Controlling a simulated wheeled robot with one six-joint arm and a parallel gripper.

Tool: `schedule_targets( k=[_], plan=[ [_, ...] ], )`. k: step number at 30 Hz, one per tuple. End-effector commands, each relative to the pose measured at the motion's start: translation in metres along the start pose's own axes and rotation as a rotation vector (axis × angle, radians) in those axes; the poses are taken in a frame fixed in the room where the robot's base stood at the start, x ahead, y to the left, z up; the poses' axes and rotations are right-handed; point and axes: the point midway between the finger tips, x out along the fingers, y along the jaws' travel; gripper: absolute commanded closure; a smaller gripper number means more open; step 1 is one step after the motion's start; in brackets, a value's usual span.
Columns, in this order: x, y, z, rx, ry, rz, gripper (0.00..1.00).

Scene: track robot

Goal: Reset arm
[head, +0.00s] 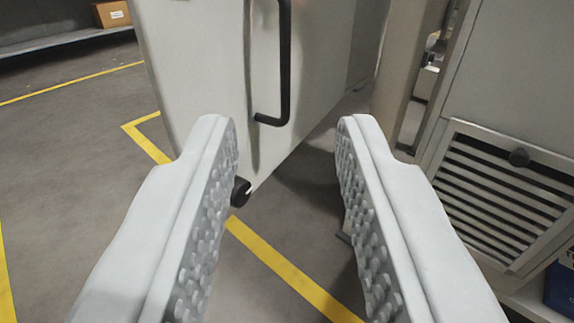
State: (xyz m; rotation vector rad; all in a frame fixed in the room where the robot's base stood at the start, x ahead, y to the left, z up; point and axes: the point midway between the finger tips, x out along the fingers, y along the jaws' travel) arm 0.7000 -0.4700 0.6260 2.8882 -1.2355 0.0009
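My gripper (287,135) is open and empty in the head view. Its two pale grey fingers with studded inner pads stand wide apart in the lower middle. Between and beyond them I see bare floor with a yellow line. A light grey cabinet-like panel (195,60) with a black bar handle (284,65) stands just past the fingertips. The handle shows above the gap between the fingers, and no finger is closed on it. The rest of my arm is out of view.
A wheel (240,191) sits under the panel's lower corner. A grey unit with a slatted vent (495,190) stands close on the right. A cardboard box (112,13) rests on a shelf at the upper left. Grey floor (65,180) with yellow lines is clear on the left.

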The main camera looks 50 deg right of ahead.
Motion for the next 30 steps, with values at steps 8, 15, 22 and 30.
schedule_targets(
  k=[8,15,22,30],
  plan=[
    [-0.001,-0.002,-0.004,0.001,0.001,-0.004,0.7],
    [-0.014,-0.034,-0.058,0.02,0.002,-0.063,0.7],
    [-0.043,-0.076,-0.13,0.039,-0.005,-0.151,0.7],
    [-0.09,-0.117,-0.208,0.053,-0.014,-0.253,0.7]
  ],
)
